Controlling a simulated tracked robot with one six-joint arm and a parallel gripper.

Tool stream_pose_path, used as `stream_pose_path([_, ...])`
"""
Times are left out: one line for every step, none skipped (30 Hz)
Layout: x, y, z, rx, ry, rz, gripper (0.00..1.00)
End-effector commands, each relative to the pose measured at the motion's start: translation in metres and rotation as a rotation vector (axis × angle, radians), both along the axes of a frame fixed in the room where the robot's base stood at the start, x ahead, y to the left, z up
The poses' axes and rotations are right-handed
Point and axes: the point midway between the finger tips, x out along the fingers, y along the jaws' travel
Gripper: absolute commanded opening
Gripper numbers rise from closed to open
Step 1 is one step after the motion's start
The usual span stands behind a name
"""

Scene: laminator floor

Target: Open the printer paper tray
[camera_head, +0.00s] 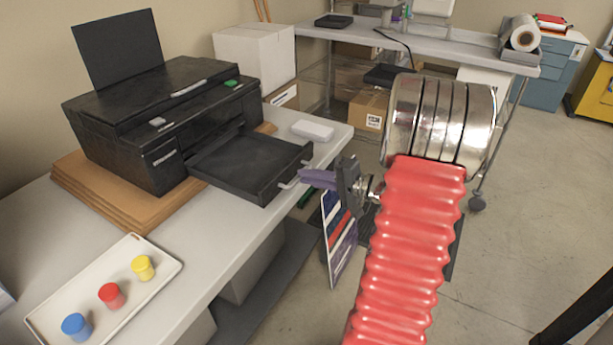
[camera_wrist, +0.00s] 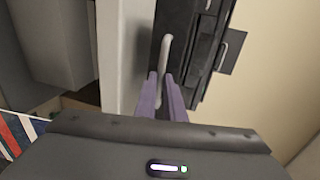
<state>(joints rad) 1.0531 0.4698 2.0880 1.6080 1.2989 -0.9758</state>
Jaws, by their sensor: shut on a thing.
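The black printer (camera_head: 160,120) stands on brown boards on the white table. Its paper tray (camera_head: 245,162) is pulled out from the front and sticks out toward the table's right edge. A pale bar handle (camera_head: 296,172) is on the tray's front face; the handle also shows in the wrist view (camera_wrist: 166,52). My gripper (camera_head: 308,178) has purple fingers at the handle. In the wrist view my gripper (camera_wrist: 161,82) has one finger on each side of the handle and is shut on it.
A white tray (camera_head: 75,329) with blue, red and yellow jars lies at the table's near left. A small white box (camera_head: 312,130) lies behind the paper tray. A white box (camera_head: 254,55) stands beyond the printer. Open floor (camera_head: 530,200) is at the right.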

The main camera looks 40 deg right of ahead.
Motion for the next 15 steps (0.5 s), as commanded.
stream_pose_path([-0.0013, 0.0014, -0.0047, 0.002, 0.010, 0.001, 0.00])
stream_pose_path([-0.0014, 0.0018, -0.0048, 0.002, 0.010, 0.002, 0.00])
stream_pose_path([-0.0013, 0.0024, -0.0048, 0.002, 0.010, 0.003, 0.00])
stream_pose_path([-0.0013, 0.0027, -0.0049, 0.001, 0.011, 0.004, 0.00])
stream_pose_path([-0.0011, 0.0030, -0.0049, 0.002, 0.011, 0.005, 0.00])
stream_pose_path([-0.0009, 0.0033, -0.0049, 0.002, 0.011, 0.005, 0.00])
stream_pose_path([-0.0008, 0.0035, -0.0048, 0.002, 0.010, 0.006, 0.00])
stream_pose_path([-0.0006, 0.0037, -0.0047, 0.002, 0.010, 0.006, 0.00])
stream_pose_path([-0.0005, 0.0039, -0.0048, 0.002, 0.010, 0.006, 0.00])
stream_pose_path([-0.0004, 0.0040, -0.0047, 0.002, 0.010, 0.006, 0.00])
stream_pose_path([-0.0003, 0.0041, -0.0047, 0.002, 0.010, 0.007, 0.00])
stream_pose_path([-0.0002, 0.0043, -0.0048, 0.002, 0.010, 0.007, 0.00])
stream_pose_path([-0.0001, 0.0044, -0.0047, 0.002, 0.010, 0.007, 0.10])
stream_pose_path([-0.0001, 0.0045, -0.0047, 0.002, 0.010, 0.007, 0.13])
stream_pose_path([0.0000, 0.0046, -0.0044, 0.002, 0.010, 0.008, 0.15])
